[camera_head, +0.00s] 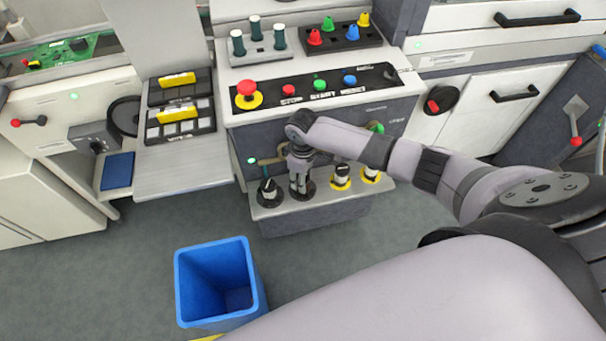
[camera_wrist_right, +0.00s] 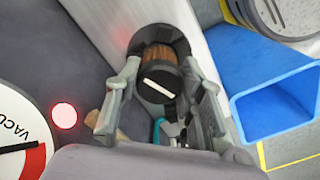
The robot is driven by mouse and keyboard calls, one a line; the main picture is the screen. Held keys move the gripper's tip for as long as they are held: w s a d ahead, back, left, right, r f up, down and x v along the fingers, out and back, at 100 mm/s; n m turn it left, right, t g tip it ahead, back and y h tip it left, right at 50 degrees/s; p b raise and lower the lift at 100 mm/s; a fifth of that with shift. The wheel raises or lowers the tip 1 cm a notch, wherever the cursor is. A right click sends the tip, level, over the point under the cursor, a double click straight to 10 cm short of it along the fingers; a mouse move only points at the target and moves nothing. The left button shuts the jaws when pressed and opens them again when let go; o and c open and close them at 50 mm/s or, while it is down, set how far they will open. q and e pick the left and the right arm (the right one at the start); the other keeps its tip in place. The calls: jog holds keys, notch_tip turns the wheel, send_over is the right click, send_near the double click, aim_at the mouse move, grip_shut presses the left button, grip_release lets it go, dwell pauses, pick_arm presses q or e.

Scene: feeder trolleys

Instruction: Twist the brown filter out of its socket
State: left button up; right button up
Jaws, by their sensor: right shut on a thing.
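The brown filter (camera_wrist_right: 160,62) has a ribbed brown body and a white bar across its near end. It sits at a dark round socket (camera_wrist_right: 178,38) on a pale ledge in the right wrist view. My right gripper (camera_wrist_right: 162,82) is shut on it, one finger on each side. In the head view my right gripper (camera_head: 301,184) points down at the second socket from the left on the low shelf (camera_head: 320,207), and hides the filter there. My left gripper is in neither view.
Other filter sockets stand beside my gripper: a dark one (camera_head: 268,191) to the left and yellow-ringed ones (camera_head: 341,179) to the right. A blue bin (camera_head: 215,318) stands on the floor in front. Above is a button panel (camera_head: 318,90) with a red mushroom button (camera_head: 247,92).

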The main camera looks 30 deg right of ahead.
dwell(0.5)
jog(key=shift+r+m+p, duration=0.1)
jog(key=shift+m+p, duration=0.8)
jog(key=shift+m, duration=0.6)
jog(key=shift+p, duration=0.3)
jog(key=shift+r+p, duration=2.95)
jog(key=shift+p, duration=0.4)
